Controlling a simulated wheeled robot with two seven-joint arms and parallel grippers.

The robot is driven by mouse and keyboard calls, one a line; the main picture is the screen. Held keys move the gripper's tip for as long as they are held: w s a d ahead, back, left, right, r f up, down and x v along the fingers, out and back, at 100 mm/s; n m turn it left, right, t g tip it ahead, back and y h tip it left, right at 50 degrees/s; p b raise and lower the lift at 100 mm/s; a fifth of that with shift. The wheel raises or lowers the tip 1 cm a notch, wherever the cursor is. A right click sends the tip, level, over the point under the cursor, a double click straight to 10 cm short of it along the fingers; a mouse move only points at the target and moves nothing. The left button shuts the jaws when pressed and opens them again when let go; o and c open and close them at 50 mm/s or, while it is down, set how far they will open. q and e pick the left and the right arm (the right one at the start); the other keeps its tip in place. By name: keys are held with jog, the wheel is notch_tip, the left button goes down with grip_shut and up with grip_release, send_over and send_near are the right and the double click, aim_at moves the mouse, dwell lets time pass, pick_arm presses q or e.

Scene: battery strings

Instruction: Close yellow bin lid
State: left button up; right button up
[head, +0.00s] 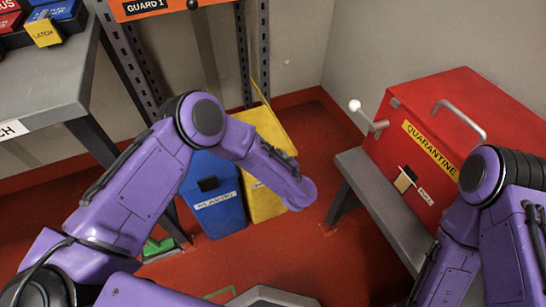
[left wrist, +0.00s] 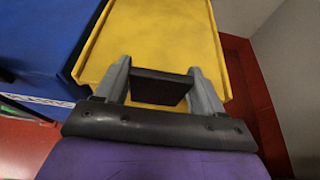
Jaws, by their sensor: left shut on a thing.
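The yellow bin (head: 262,205) stands on the red floor, partly hidden behind my left arm. Its yellow lid (head: 264,118) shows above the arm, with a thin edge slanting up toward the back; its exact tilt is hard to tell. In the left wrist view the yellow lid (left wrist: 150,35) fills the upper middle. My left gripper (left wrist: 160,70) is shut on the black handle (left wrist: 158,88), which sits between its two grey fingers against the yellow surface. In the head view my left fingers are hidden. My right arm shows at the right, but its gripper is out of view.
A blue bin (head: 217,208) stands directly left of the yellow one, and its blue top shows in the left wrist view (left wrist: 40,40). A red quarantine box (head: 450,125) sits on a grey bench (head: 385,205) at right. A grey table (head: 50,80) stands at left.

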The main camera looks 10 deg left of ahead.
pick_arm(q)
jog(key=o, duration=1.4)
jog(key=shift+s+d+f, duration=0.1)
jog(key=shift+s+d, duration=0.05)
jog(key=shift+s, duration=0.1)
jog(key=p+v, duration=0.1)
jog(key=v, duration=0.9)
jog(key=shift+s+r, duration=0.25)
